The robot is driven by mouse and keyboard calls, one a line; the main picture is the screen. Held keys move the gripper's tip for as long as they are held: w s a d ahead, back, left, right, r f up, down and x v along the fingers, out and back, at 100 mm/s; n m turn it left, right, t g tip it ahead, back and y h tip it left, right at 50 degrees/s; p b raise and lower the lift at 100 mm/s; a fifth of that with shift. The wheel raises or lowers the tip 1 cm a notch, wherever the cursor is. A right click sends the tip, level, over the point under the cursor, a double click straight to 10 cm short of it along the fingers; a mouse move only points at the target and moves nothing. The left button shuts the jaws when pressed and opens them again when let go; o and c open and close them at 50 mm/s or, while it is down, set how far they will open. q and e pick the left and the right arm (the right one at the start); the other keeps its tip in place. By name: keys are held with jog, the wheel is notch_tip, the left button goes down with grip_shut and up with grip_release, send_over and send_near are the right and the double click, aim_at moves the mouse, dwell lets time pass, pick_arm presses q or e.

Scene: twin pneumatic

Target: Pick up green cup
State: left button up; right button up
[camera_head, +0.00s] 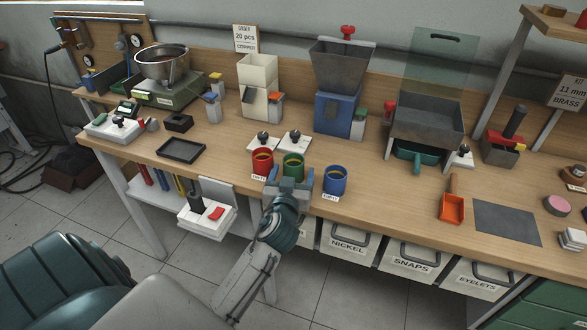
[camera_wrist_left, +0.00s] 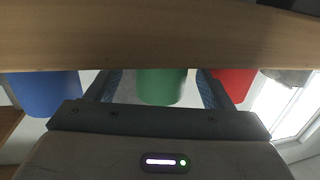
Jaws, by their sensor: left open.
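The green cup (camera_head: 292,166) stands upright near the bench's front edge, between the red cup (camera_head: 262,161) on its left and the blue cup (camera_head: 335,180) on its right. My left gripper (camera_head: 290,182) is open in front of the green cup and hides its lower front. In the left wrist view the green cup (camera_wrist_left: 162,86) appears between the two open fingers of the gripper (camera_wrist_left: 160,76), with a gap on each side. How far the fingertips reach along the cup is unclear. My right gripper is not in view.
The wooden bench edge (camera_wrist_left: 150,38) crosses the left wrist view. The blue cup (camera_wrist_left: 45,93) and red cup (camera_wrist_left: 233,82) flank the fingers closely. White pads with black knobs (camera_head: 294,141) stand behind the cups. An orange scoop (camera_head: 451,208) lies farther right.

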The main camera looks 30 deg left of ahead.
aim_at(292, 158)
pick_arm(q)
jog(key=shift+x, duration=1.25)
jog(key=shift+s, duration=0.1)
jog(key=c, duration=1.1)
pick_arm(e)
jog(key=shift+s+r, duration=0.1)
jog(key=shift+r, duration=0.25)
pick_arm(q)
jog(key=shift+r, duration=0.1)
